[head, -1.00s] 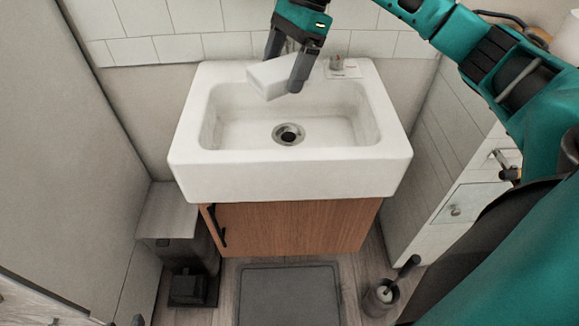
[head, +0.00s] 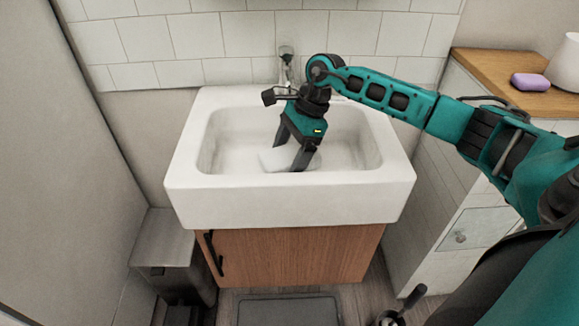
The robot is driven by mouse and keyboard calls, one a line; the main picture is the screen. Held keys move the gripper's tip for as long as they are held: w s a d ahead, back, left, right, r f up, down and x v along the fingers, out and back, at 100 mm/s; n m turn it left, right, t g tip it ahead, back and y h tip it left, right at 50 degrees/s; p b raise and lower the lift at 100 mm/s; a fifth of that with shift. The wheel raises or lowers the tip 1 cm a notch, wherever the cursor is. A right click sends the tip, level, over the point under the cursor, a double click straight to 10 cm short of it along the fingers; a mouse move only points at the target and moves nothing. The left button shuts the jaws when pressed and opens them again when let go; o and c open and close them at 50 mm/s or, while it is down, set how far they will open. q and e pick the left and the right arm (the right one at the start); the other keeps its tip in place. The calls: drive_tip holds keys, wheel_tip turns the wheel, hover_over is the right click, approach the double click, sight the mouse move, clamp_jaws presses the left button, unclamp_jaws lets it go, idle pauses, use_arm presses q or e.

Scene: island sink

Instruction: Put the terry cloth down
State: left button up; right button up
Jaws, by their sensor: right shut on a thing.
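The terry cloth (head: 272,160) is a white, block-like piece low inside the white sink (head: 290,203). My right gripper (head: 289,160) reaches down into the basin with its fingers around the cloth and is shut on it. Whether the cloth touches the basin floor I cannot tell. The drain is hidden behind the gripper and cloth. My left gripper is not in view.
The faucet (head: 286,62) stands at the back of the sink, close behind my right wrist. A wooden counter (head: 490,72) at the right holds a purple soap bar (head: 530,82) and a white rounded object (head: 565,62). A grey bin (head: 165,250) stands at lower left.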

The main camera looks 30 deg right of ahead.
drive_tip(key=shift+f, duration=1.95)
drive_tip(key=shift+f+b, duration=0.1)
drive_tip(key=shift+b, duration=0.25)
drive_tip(key=o, duration=0.8)
drive_tip(key=p+v, duration=0.1)
drive_tip(key=v, duration=1.1)
